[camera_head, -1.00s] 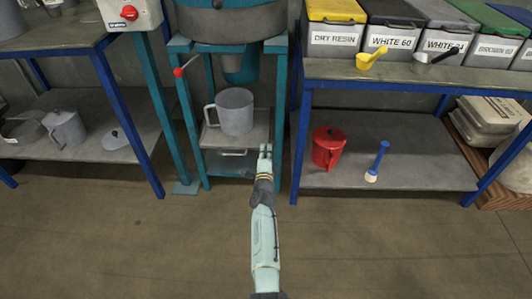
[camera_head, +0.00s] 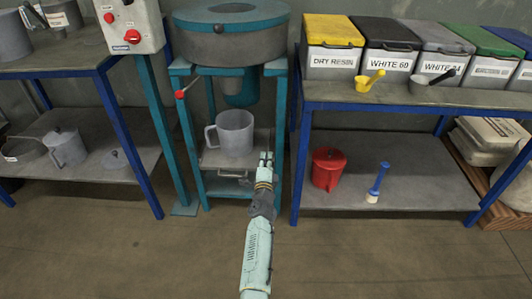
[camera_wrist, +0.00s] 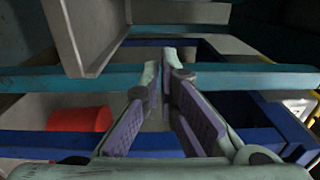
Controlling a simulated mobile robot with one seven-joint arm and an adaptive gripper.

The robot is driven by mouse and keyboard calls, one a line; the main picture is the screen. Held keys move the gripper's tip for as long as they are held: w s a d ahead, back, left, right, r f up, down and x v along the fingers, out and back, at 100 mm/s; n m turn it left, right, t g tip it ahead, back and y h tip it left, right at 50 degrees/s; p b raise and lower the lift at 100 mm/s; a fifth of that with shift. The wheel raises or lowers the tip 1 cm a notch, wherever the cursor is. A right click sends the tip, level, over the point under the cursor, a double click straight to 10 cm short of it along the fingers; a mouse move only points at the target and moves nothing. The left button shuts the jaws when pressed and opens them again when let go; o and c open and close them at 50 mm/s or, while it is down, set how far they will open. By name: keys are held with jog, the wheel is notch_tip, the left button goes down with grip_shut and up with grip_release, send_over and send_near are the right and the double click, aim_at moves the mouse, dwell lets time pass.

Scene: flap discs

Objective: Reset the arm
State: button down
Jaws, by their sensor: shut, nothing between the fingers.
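My gripper (camera_head: 266,160) is shut and empty in the head view, at the end of my outstretched arm. It appears in front of the right side of the teal machine stand (camera_head: 187,140). In the wrist view, my gripper (camera_wrist: 165,60) has its fingertips together with nothing between them. Teal and blue frame bars cross behind the fingers there. A grey jug (camera_head: 233,134) stands upright on the stand's shelf, left of my gripper and apart from it in the picture.
A red lidded jug (camera_head: 327,169) and a blue-handled brush (camera_head: 377,184) are on the right table's lower shelf. Labelled bins (camera_head: 333,45) and scoops (camera_head: 370,80) stand on its top. The floor in front (camera_head: 120,250) is clear.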

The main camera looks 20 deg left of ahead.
jog(key=shift+s+d+r, duration=0.1)
jog(key=shift+s+r, duration=0.05)
jog(key=shift+r, duration=0.85)
jog(key=shift+s+r, duration=0.1)
jog(key=shift+r, duration=0.85)
